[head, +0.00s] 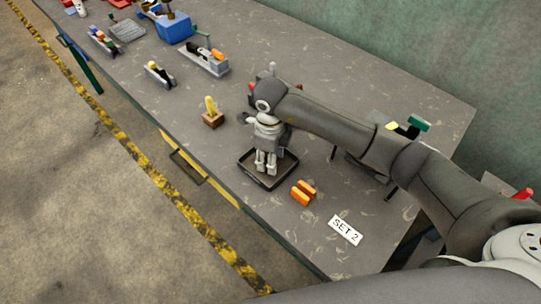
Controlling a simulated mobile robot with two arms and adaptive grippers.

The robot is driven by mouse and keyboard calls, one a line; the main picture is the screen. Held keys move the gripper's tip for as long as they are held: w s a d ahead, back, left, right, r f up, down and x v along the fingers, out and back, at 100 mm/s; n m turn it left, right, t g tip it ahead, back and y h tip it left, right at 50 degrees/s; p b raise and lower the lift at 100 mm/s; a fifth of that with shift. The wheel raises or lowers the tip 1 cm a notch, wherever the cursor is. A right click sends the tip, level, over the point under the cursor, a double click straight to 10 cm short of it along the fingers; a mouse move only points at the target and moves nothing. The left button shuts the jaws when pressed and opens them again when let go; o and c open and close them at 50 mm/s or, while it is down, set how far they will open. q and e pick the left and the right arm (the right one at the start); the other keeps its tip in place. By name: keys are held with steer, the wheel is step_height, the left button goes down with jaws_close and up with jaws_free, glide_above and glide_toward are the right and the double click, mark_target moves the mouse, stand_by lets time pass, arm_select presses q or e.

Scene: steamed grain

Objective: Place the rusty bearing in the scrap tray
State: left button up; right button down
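My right gripper (266,165) points down over a shallow dark tray (288,179) with a black rim, near the front edge of the bench. Its two fingers show close together, and I cannot tell whether they hold anything. The fingertips overlap the tray's floor in the picture; contact is unclear. I cannot make out the rusty bearing; the gripper and arm hide part of the tray and the bench behind. No label shows on the tray, so I cannot confirm it is the scrap tray. My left gripper is not in view.
Orange blocks (303,193) lie right of the tray, near a "SET 2" card (345,230). A wooden block with a yellow piece (212,117) stands to the left. Several tools and a blue bin (173,29) are farther along the bench (330,80). A green wall runs behind.

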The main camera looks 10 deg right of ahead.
steer(key=c, duration=0.8)
jaws_free()
steer(key=shift+r+p, duration=0.25)
steer(key=shift+p, duration=0.1)
steer(key=shift+w+r, duration=0.1)
steer(key=shift+r, duration=0.25)
step_height(320, 180, up, 11)
steer(key=b, duration=0.3)
